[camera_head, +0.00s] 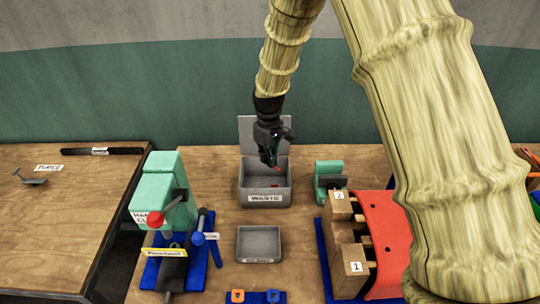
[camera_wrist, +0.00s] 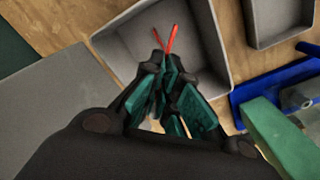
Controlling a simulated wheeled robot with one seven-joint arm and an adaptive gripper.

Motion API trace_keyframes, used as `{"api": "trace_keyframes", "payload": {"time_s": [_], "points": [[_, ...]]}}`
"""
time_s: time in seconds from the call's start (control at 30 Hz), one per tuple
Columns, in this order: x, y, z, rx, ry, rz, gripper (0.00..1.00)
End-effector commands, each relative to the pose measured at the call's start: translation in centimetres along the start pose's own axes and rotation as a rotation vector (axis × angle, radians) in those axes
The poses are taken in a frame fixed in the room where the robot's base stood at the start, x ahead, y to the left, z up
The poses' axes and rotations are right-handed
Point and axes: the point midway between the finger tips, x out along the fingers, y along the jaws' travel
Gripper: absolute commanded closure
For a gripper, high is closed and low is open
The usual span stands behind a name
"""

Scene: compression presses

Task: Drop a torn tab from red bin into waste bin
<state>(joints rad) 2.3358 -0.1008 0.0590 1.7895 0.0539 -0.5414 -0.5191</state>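The grey waste bin (camera_head: 282,198) has its lid raised behind it and a label on its front. My gripper (camera_head: 271,163) points down over its opening. In the wrist view my gripper (camera_wrist: 166,66) has its fingertips close together, with a thin red torn tab (camera_wrist: 172,40) sticking out from them. A second red strip (camera_wrist: 157,39) makes a V with it; its contact with the fingers is unclear. In the head view one red tab (camera_head: 278,169) is at the fingertips and another red bit (camera_head: 275,185) shows lower, inside the bin. No red bin is identifiable.
A small grey tray (camera_head: 243,245) stands in front of the waste bin, with an unreadable label. A green press (camera_head: 162,190) on a blue base is at left. A wooden fixture (camera_head: 343,250) with a red panel (camera_head: 385,235) is at right. A green block (camera_head: 329,168) stands beside the bin.

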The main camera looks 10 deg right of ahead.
Motion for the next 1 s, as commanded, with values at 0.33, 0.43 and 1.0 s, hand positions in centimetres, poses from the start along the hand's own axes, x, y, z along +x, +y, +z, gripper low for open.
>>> {"api": "trace_keyframes", "payload": {"time_s": [0.33, 0.43, 1.0], "points": [[2.4, 0.1, 0.0, 0.001, 0.0, 0.0, 1.0], [2.4, 0.1, -0.1, 0.001, -0.001, -0.001, 1.0], [2.4, 0.2, -0.1, 0.001, -0.001, -0.001, 0.7]]}}
